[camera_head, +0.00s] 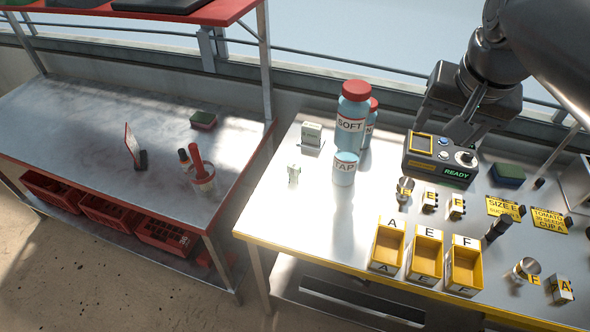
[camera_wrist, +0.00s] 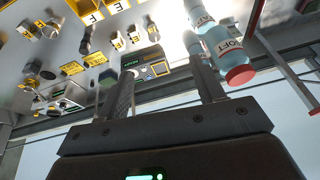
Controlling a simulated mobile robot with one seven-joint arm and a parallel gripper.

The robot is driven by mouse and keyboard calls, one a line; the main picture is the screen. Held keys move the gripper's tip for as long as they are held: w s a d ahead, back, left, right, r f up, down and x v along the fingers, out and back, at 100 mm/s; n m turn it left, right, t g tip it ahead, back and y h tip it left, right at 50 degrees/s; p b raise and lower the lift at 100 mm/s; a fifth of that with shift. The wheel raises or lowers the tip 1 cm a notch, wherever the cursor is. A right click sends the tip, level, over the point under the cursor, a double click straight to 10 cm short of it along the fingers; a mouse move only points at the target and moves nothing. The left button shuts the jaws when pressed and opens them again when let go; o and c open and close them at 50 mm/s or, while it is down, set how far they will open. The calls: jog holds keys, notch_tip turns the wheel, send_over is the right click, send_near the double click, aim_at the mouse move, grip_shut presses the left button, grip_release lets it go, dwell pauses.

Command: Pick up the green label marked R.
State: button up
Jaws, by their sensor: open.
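I cannot make out a green label marked R in either view. My gripper (camera_head: 466,128) is at the upper right of the head view, beside and above the grey device with a lit READY display (camera_head: 440,160). In the wrist view my gripper (camera_wrist: 165,88) shows two dark fingers spread apart with nothing between them. The device (camera_wrist: 148,66) is seen beyond the fingers there.
Three yellow bins marked A, E and F (camera_head: 425,257) stand at the bench's (camera_head: 262,215) front edge. A red-capped SOFT bottle (camera_head: 352,112) and a TAP cup (camera_head: 345,168) stand left of the device.

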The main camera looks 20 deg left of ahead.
jog(key=w+a+r+g, duration=0.1)
jog(key=w+a, duration=0.6)
jog(key=m+g, duration=0.1)
jog(key=g, duration=0.2)
send_over(294, 166)
jog(key=shift+h, duration=0.4)
jog(key=f, duration=3)
jog(key=shift+w+a+f, duration=0.1)
jog(key=shift+w+f, duration=0.05)
jog(key=shift+w, duration=0.25)
jog(key=f, duration=0.5)
jog(key=shift+s+f, duration=0.3)
jog(key=shift+s, duration=0.1)
jog(key=c, duration=1.1)
